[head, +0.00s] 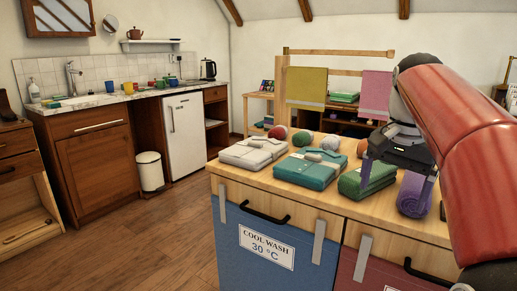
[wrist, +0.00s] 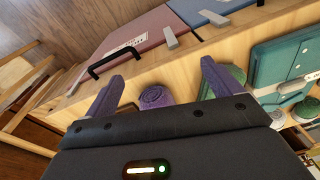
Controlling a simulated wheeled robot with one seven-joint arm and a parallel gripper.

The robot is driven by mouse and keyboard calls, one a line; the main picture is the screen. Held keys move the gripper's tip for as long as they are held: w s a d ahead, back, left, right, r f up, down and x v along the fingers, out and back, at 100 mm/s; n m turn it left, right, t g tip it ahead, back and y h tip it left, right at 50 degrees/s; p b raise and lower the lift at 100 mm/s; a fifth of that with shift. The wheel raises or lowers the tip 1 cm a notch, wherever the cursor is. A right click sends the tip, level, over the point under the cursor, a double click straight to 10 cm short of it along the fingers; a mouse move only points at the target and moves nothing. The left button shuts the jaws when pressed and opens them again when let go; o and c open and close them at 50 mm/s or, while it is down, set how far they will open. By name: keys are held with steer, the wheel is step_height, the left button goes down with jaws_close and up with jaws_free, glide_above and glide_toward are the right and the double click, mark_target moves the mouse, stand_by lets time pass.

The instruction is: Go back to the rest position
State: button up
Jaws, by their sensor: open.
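My gripper (head: 404,190) is at the right of the head view, over the wooden counter top (head: 330,205). Its two fingers are spread with nothing held between them. They also show apart in the wrist view (wrist: 161,72). A purple rolled cloth (head: 413,196) stands on the counter below my gripper. In the wrist view the roll (wrist: 155,96) appears between the fingers, partly hidden by the gripper body. The exact gap between fingers and roll is hard to judge.
Folded garments in grey (head: 253,153), teal (head: 310,167) and green (head: 367,179) lie on the counter, with yarn balls (head: 302,138) behind. Blue (head: 270,248) and red (head: 385,272) bin fronts with handles face the floor. Open floor (head: 175,230) lies to the left.

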steer(key=s+a+f+n+t, duration=0.2)
steer(key=s+a+f+n, duration=0.2)
steer(key=s+f, duration=0.4)
steer(key=s+a+f+n+t, duration=0.2)
steer(key=s+a+f+n, duration=0.3)
steer(key=s+f, duration=0.4)
steer(key=shift+a+f, duration=0.6)
steer(key=shift+f, duration=0.2)
